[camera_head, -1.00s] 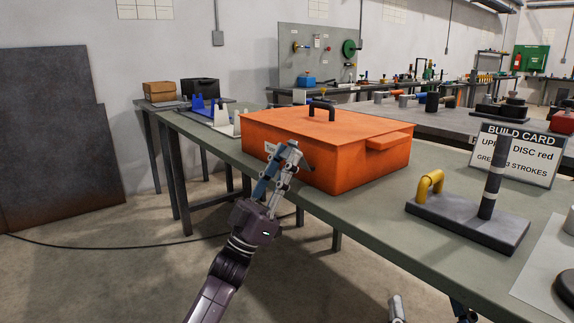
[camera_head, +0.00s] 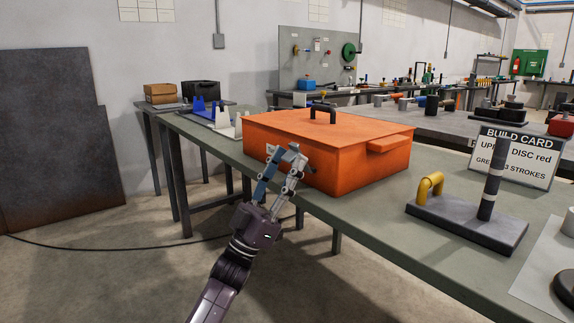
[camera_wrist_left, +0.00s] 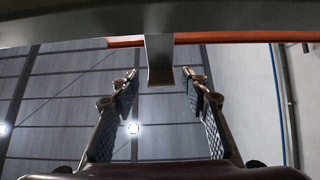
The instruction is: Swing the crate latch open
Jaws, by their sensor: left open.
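The orange crate (camera_head: 345,145) stands shut on the grey-green table, with a dark handle (camera_head: 322,112) on its lid. My left gripper (camera_head: 285,155) is open at the crate's front face, near its left part. In the left wrist view, the fingers of my left gripper (camera_wrist_left: 159,78) stand apart. A grey tab (camera_wrist_left: 160,50), which looks like the latch, shows between and just beyond the fingertips, in front of the crate's orange edge (camera_wrist_left: 225,38). Contact cannot be told. In the head view the gripper hides the latch. My right gripper is not in view.
A dark base with a yellow handle (camera_head: 430,187) and a banded post (camera_head: 490,180) stands right of the crate. A build card (camera_head: 515,157) is behind it. White and blue fixtures (camera_head: 215,115) sit left of the crate. The floor in front is clear.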

